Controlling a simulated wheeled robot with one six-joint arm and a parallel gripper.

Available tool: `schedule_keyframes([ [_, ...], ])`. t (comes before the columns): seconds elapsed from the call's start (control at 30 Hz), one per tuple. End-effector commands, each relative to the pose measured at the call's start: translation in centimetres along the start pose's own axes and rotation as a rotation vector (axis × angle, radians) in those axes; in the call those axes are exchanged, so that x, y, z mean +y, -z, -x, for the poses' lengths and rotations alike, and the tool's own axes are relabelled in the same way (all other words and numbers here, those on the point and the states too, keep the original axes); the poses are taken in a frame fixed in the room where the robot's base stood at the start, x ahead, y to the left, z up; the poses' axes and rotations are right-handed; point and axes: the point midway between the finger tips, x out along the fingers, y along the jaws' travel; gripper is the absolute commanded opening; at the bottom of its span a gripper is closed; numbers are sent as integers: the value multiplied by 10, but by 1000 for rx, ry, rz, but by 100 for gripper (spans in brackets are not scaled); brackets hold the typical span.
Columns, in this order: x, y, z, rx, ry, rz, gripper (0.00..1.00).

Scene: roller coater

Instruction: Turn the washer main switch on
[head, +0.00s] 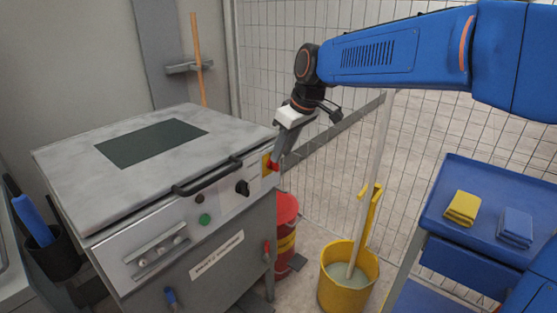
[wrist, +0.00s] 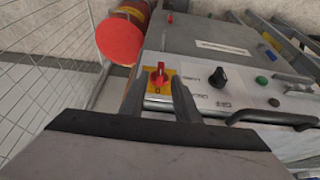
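The washer (head: 160,200) is a grey cabinet with a slanted control panel. Its main switch (wrist: 160,72) is a red knob on a yellow plate near the panel's end, and it also shows in the head view (head: 271,166). A "0" mark shows on the yellow plate just below the knob in the wrist view. My gripper (wrist: 165,88) has its two fingers apart, one on each side of the red knob. I cannot tell whether either finger touches it. In the head view my gripper (head: 278,157) reaches down to the switch and partly covers it.
A black knob (head: 242,187), a green button (head: 205,219) and a black handle bar (head: 208,178) are close by on the washer. A mesh fence is behind.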

Motion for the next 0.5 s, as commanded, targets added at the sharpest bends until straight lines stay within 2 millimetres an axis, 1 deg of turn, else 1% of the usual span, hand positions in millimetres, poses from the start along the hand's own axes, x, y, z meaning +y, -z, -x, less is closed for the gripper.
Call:
schedule_keyframes([
  [0.03,0,0,-9,-3,2,0,29],
  [0.1,0,0,-18,-2,1,0,29],
  [0.2,-1,0,-29,-2,1,1,29],
  [0.33,0,0,-37,-1,0,1,29],
  [0.5,0,0,-40,0,0,0,29],
])
